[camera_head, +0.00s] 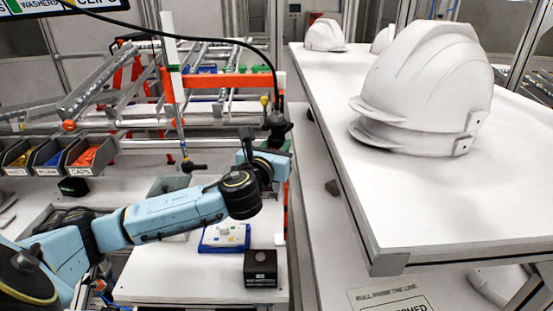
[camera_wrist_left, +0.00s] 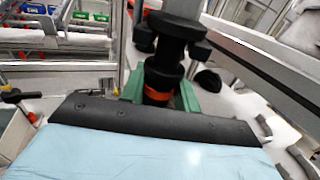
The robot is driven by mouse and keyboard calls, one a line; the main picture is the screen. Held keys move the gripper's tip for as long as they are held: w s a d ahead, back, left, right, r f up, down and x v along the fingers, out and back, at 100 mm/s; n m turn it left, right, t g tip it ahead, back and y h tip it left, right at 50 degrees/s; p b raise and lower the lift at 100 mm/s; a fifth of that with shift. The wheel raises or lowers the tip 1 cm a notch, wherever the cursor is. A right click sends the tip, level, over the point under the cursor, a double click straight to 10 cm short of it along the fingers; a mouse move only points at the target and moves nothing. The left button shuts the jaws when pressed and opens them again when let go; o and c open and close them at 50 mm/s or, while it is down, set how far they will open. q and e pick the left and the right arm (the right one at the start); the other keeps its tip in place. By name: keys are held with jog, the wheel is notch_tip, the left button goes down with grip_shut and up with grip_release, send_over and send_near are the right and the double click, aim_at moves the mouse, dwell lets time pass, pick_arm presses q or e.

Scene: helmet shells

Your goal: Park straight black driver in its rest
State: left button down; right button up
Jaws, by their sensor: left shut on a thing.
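The straight black driver (camera_head: 277,124) hangs upright at the end of a black cable, right of centre in the head view. My left gripper (camera_head: 264,160) is shut on it, below the driver's upper part. In the left wrist view the driver (camera_wrist_left: 166,62) stands between the green fingers, with an orange band (camera_wrist_left: 158,96) low on its body. Its lower end is hidden behind the gripper. I cannot tell for sure which fixture is its rest. My right gripper is in neither view.
A white table with white helmet shells (camera_head: 425,85) stands close on the right. Parts bins (camera_head: 88,155) are at left. A blue tray (camera_head: 224,238) and a black box (camera_head: 260,268) sit on the lower bench. Another black tool (camera_head: 190,165) hangs left of my gripper.

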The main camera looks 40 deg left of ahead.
pick_arm(q)
jog(key=shift+c, duration=1)
grip_release()
jog(key=shift+s, duration=0.15)
jog(key=v, duration=1)
jog(key=shift+s, duration=0.4)
jog(key=shift+d, duration=0.1)
